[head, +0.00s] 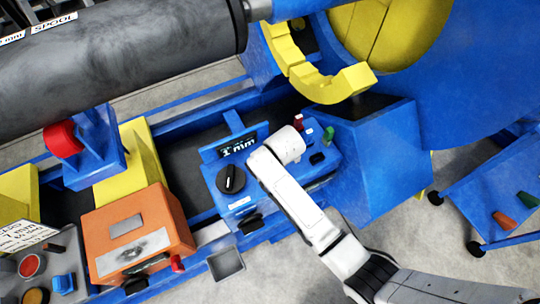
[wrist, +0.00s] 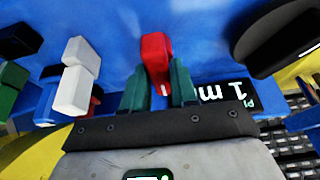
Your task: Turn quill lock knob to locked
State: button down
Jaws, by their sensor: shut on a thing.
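A red knob (wrist: 157,52), probably the quill lock knob, stands on the blue control housing in the wrist view. The teal fingers of my gripper (wrist: 159,88) are closed on its two sides. A pale mark shows on the knob's near end; no label for its position is readable. In the head view the white end of my arm reaches over the blue control housing (head: 213,190) and hides the gripped knob and the fingertips.
Beside the gripper are a lit display reading 1 mm (wrist: 228,92), a big black knob (wrist: 272,38), a white block (wrist: 75,75) and a black knob (wrist: 18,42). An orange box (head: 138,235) stands left of the housing. A yellow curved jaw (head: 335,82) hangs behind.

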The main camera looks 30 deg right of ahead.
dwell(0.4)
jog(key=c, duration=1)
grip_release()
jog(key=shift+o, duration=0.2)
jog(key=v, duration=1)
jog(key=shift+s+r, duration=0.2)
jog(key=shift+r, duration=0.1)
jog(key=s+d+g, duration=0.1)
jog(key=s+d, duration=0.3)
jog(key=s, duration=0.8)
jog(key=s+d+g, duration=0.2)
jog(key=s+d, duration=0.2)
jog(key=s, duration=0.8)
jog(key=shift+s+f+m, duration=0.3)
jog(key=shift+s+f, duration=0.1)
jog(key=shift+f, duration=0.1)
